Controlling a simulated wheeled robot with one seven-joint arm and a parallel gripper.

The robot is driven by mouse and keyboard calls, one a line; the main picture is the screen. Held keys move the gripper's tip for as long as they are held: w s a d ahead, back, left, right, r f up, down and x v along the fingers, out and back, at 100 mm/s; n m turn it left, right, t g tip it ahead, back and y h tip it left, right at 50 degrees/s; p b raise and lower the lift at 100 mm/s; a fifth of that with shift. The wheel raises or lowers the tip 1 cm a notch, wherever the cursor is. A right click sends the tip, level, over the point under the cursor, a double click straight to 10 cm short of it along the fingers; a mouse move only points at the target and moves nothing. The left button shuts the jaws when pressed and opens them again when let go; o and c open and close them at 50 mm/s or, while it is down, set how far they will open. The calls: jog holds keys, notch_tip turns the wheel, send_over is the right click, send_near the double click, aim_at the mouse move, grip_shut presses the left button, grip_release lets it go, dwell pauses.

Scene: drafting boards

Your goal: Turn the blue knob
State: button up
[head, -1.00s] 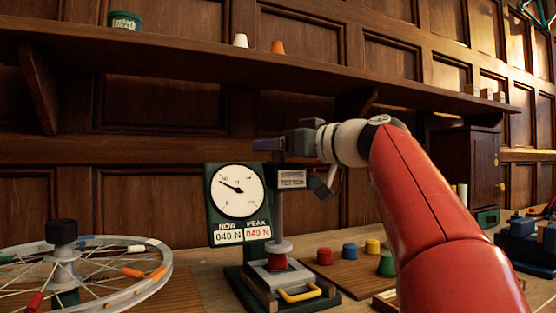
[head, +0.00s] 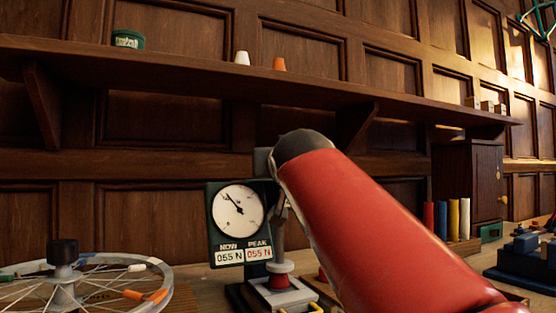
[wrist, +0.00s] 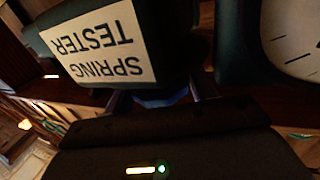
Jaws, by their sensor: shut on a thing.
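The spring tester stands on the bench in the head view, with a dark green gauge board (head: 213,225). Its dial needle points to the upper left, and NOW and PEAK both read 055 N. In the wrist view, its upside-down SPRING TESTER label (wrist: 95,42) is close, with part of the dial (wrist: 290,35). The blue knob (wrist: 160,101) shows as a narrow strip below the label. My gripper (wrist: 163,96) is shut on it, with a finger at each side. My red arm hides the knob and gripper in the head view. A red piece (head: 278,282) sits under the tester's plate.
A spoked wheel (head: 150,266) lies left of the tester. Red, blue, yellow and white cylinders (head: 453,219) stand at right before a wooden cabinet (head: 470,165). A shelf (head: 230,80) runs above, and dark blue equipment (head: 525,255) sits far right.

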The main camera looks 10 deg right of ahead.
jog(key=shift+f+m+g+h, duration=0.15)
jog(key=shift+m+g+h, duration=0.15)
jog(key=shift+m+h, duration=0.95)
jog(key=shift+h, duration=0.55)
jog(key=o, duration=1)
jog(key=b+v, duration=0.1)
jog(key=v, duration=0.6)
jog(key=shift+s+a+b, duration=0.2)
jog(key=shift+s+b, duration=0.15)
jog(key=shift+b, duration=0.05)
